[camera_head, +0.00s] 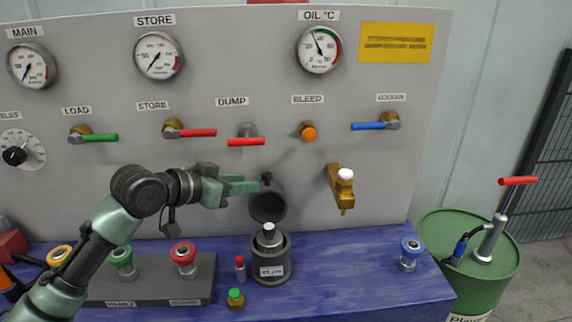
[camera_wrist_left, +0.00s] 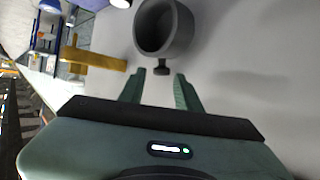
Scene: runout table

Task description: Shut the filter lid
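The filter housing (camera_head: 271,265) is a dark grey cup on the blue table, with a pale filter element (camera_head: 269,236) standing in its open mouth. The filter lid (camera_head: 268,207) is a dark round cap, tipped up above the back of the housing, so the filter is open. A small dark knob (camera_head: 266,177) sticks out from the lid. My left gripper (camera_head: 250,185) is just left of the knob. In the left wrist view my left gripper (camera_wrist_left: 160,84) has its fingers apart, with the lid (camera_wrist_left: 166,28) and its knob (camera_wrist_left: 161,70) just ahead of the fingertips. My right gripper is out of view.
A small red-capped bottle (camera_head: 240,269) and a green-capped fitting (camera_head: 235,299) stand left of the housing. A grey block with red (camera_head: 183,254) and green couplings is further left. A brass tap (camera_head: 342,187) projects from the panel at right. The table right of the housing is mostly clear.

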